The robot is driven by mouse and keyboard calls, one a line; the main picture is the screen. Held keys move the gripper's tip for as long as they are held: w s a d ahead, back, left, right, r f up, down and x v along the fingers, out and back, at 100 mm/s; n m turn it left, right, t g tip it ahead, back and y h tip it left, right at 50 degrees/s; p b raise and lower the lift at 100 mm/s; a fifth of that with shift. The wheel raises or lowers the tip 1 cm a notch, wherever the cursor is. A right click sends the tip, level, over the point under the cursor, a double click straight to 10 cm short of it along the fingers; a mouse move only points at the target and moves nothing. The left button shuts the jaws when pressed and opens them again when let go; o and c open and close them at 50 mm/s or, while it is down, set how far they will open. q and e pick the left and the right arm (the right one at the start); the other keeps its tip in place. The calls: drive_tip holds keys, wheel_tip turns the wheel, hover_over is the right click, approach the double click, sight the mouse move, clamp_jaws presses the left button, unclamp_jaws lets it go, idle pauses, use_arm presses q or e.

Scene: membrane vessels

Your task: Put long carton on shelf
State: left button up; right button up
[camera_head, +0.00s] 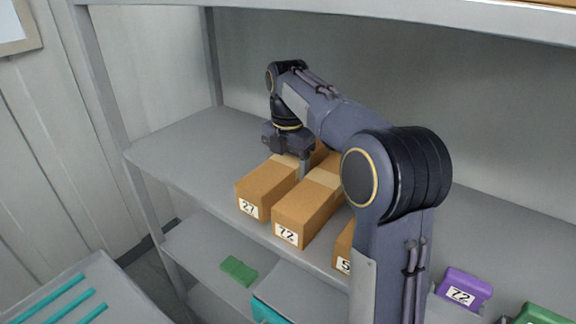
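Several long brown cartons with tan tape lie side by side on the grey shelf (170,143). One is labelled 27 (262,186), the one to its right is labelled 72 (305,209), and a third (344,246) is mostly hidden by my arm. My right gripper (291,158) points down over the rear part of carton 27. One finger reaches down into the gap between cartons 27 and 72. The other finger is not clearly visible, so its grip on carton 27 cannot be told. My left gripper is out of view.
The shelf is clear left of carton 27. A metal post (107,100) stands at its left end, and another shelf board (350,12) runs above.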

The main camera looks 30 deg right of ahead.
sight(288, 159)
drive_tip(key=o, duration=0.8)
drive_tip(key=shift+f, duration=0.2)
drive_tip(key=shift+c, duration=0.2)
drive_tip(key=o, duration=0.4)
drive_tip(key=shift+o, duration=0.2)
wheel_tip(288, 159, up, 8)
drive_tip(key=shift+f, duration=0.1)
